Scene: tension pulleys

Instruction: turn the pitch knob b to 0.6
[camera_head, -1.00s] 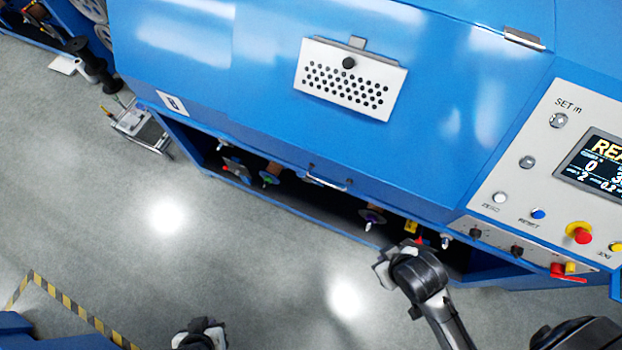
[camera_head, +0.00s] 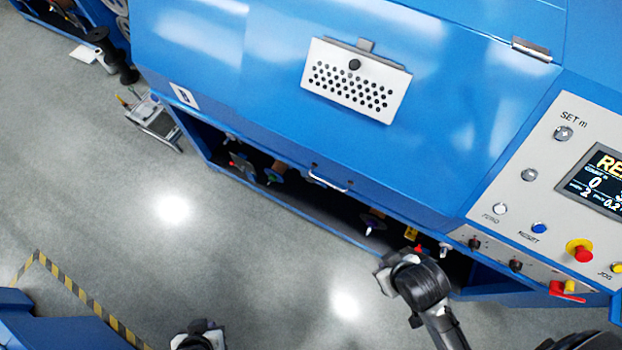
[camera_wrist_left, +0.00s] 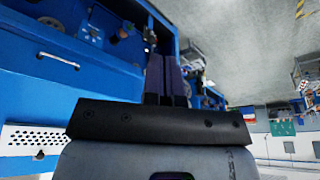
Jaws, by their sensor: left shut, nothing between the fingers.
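The machine's control panel (camera_head: 545,200) is at the right of the head view. Two small black knobs, a left one (camera_head: 474,243) and a right one (camera_head: 515,265), sit on its lower strip. Their labels and settings are too small to read, so I cannot tell which is pitch knob b. My left gripper (camera_head: 198,333) is at the bottom edge of the head view, far left of the knobs. In the left wrist view its dark fingers (camera_wrist_left: 166,78) are together and empty. My right arm reaches up below the panel; its fingers cannot be made out.
The screen (camera_head: 598,180) is cut by the right edge. A red stop button (camera_head: 582,254), a blue button (camera_head: 540,228) and a red lever (camera_head: 566,292) are near the knobs. A perforated plate (camera_head: 356,82) and a handle (camera_head: 327,182) are on the blue hood. Floor in front is mostly clear.

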